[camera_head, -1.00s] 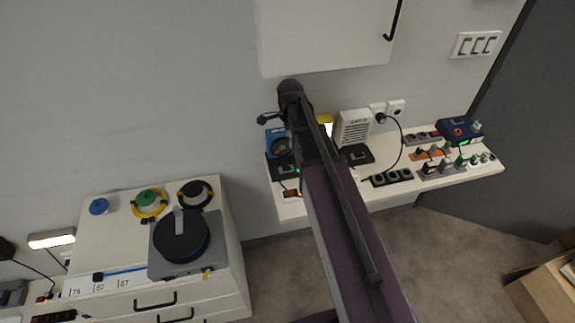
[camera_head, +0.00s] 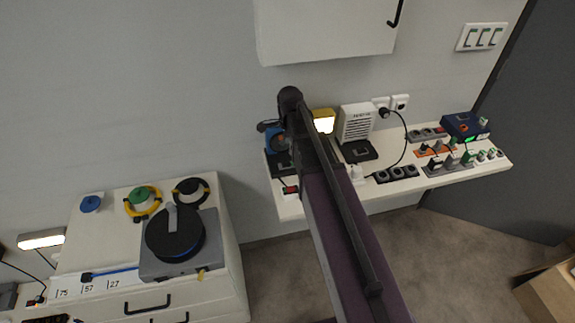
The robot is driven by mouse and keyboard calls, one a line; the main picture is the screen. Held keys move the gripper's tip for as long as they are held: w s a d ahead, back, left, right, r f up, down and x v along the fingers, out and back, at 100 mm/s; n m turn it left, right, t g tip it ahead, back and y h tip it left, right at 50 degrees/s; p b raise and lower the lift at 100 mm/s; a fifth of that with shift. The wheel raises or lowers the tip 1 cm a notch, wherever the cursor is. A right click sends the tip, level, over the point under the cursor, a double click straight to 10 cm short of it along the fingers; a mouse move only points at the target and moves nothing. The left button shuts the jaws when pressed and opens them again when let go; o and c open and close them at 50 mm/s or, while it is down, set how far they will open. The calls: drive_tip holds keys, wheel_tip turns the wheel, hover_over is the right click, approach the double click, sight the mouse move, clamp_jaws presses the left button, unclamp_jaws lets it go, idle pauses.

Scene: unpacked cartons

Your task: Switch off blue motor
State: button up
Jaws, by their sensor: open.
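A blue unit with a dark round front, likely the blue motor (camera_head: 270,146), stands at the left end of the wall shelf. My arm hides part of it. A dark base sits in front of it. A small block with a red part, perhaps a switch (camera_head: 290,190), lies near the shelf's front left edge; whether it is on or off is too small to tell. My arm reaches up over the left part of the shelf. My gripper (camera_head: 266,126) shows as a small dark shape by the top of the blue unit, largely hidden behind the arm, open; contact cannot be told.
On the shelf (camera_head: 440,183) stand a lit yellow lamp (camera_head: 323,121), a white speaker-like box (camera_head: 356,122), black sockets (camera_head: 397,173) and a dark blue box (camera_head: 461,124). A wall cabinet (camera_head: 325,30) hangs above. A lower cabinet (camera_head: 105,235) with a turntable-like device (camera_head: 175,235) stands left.

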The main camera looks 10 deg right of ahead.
sight(289, 164)
drive_tip(key=shift+f+b, duration=3.5)
drive_tip(key=shift+f, duration=0.35)
